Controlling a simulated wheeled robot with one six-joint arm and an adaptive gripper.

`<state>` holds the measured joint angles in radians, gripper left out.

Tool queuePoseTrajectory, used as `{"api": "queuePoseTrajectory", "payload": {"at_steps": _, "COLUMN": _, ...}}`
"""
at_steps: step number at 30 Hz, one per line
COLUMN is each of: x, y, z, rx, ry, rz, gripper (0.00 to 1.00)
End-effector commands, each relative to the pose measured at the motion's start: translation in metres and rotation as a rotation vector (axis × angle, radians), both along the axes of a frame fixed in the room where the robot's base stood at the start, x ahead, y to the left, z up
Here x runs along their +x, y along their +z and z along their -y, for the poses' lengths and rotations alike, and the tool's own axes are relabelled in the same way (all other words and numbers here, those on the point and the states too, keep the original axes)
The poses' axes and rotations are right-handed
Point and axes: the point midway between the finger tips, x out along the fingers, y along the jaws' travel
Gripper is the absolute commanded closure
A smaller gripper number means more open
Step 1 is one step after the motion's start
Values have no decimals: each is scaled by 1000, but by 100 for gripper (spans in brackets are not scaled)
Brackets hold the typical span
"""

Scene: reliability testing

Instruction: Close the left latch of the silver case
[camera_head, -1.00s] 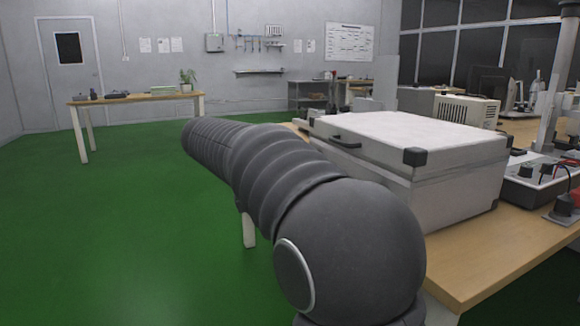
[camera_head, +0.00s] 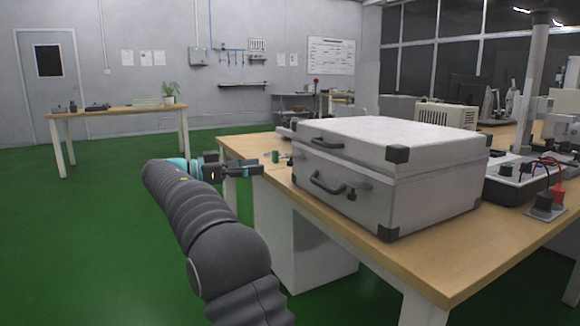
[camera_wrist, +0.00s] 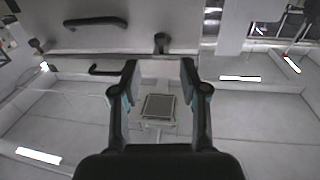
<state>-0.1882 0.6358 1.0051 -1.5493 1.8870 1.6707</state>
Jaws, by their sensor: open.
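The silver case (camera_head: 420,210) lies on the wooden table with its lid down. Dark handles show on its lid (camera_head: 320,143) and lower body (camera_head: 327,184). The right latch (camera_head: 351,193) is a small dark piece near the seam. My gripper (camera_head: 272,162) is at the far left end of the case's front. In the wrist view, which looks upside down, my gripper (camera_wrist: 160,75) is open and empty. The left latch (camera_wrist: 160,43) shows just beyond and between its fingertips, apparently apart from them. I cannot tell how far it is turned.
The table (camera_head: 440,262) has a free strip in front of the case. A device with red and black leads (camera_head: 545,190) stands to the right of the case. The green floor (camera_head: 90,230) on the left is clear up to a far table (camera_head: 120,110).

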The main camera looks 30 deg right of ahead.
Motion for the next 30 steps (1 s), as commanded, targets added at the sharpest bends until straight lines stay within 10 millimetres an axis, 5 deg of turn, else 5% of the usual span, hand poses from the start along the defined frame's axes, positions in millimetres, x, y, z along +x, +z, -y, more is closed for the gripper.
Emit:
{"api": "queuePoseTrajectory", "payload": {"at_steps": 15, "x": -12, "y": 0, "z": 88, "rx": 1, "ry": -1, "rz": -2, "gripper": 56}}
{"api": "queuePoseTrajectory", "payload": {"at_steps": 30, "x": -13, "y": 0, "z": 102, "rx": 1, "ry": 1, "rz": -3, "gripper": 56}}
